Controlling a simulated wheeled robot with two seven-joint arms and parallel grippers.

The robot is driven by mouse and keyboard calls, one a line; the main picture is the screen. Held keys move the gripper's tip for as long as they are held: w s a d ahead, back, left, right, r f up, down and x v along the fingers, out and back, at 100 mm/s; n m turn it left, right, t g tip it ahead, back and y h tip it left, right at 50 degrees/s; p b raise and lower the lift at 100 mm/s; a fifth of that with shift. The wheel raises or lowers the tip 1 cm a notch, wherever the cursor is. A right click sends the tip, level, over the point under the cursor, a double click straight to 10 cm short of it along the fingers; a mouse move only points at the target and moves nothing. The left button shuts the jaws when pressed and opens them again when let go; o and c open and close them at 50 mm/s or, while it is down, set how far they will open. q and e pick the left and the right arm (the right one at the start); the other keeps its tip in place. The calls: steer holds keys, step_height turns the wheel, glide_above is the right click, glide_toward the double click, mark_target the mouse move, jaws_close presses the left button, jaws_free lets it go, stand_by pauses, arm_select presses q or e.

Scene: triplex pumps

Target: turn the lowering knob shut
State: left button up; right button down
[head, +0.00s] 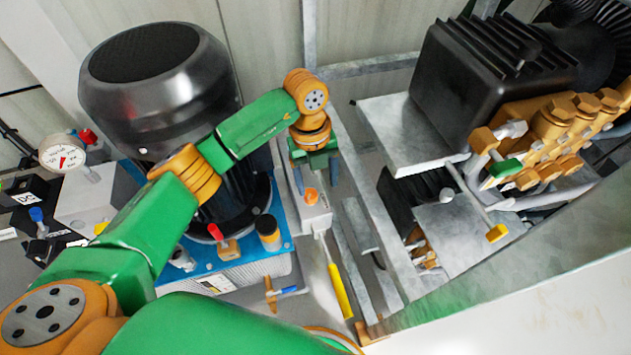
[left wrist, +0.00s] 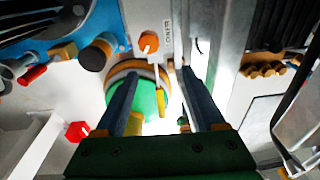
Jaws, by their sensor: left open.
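The orange knob (head: 311,195), which I take to be the lowering knob, stands on a narrow grey block (head: 315,216) beside the blue-topped tank. It also shows in the left wrist view (left wrist: 148,42), with small lettering on the block next to it. My left gripper (head: 317,181) points down just above the block. Its two dark fingers are apart, with nothing between them. In the left wrist view the open fingers (left wrist: 158,75) reach toward the block, and the knob appears beyond the tips, apart from them. My right gripper is not in view.
A big black motor (head: 150,85) stands on the blue tank top (head: 215,252), left of my arm. A long yellow handle (head: 340,291) extends below the block. Grey metal frame rails (head: 372,200) run close on the right. A pump with orange fittings (head: 555,125) stands beyond.

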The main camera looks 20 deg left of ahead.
mark_target(310, 193)
arm_select(q)
steer(key=shift+w+a+f+y, duration=0.15)
steer(key=shift+w+a+y, duration=0.2)
steer(key=shift+a, duration=0.2)
steer(key=shift+w+a+f+y, duration=0.1)
steer(key=shift+w+a+y, duration=0.15)
steer(key=shift+w+a, duration=0.25)
steer(key=f+b, duration=0.2)
steer(key=f, duration=0.4)
steer(key=shift+s+f, duration=0.1)
steer(key=shift+s, duration=0.1)
steer(key=shift+d, duration=0.1)
jaws_close()
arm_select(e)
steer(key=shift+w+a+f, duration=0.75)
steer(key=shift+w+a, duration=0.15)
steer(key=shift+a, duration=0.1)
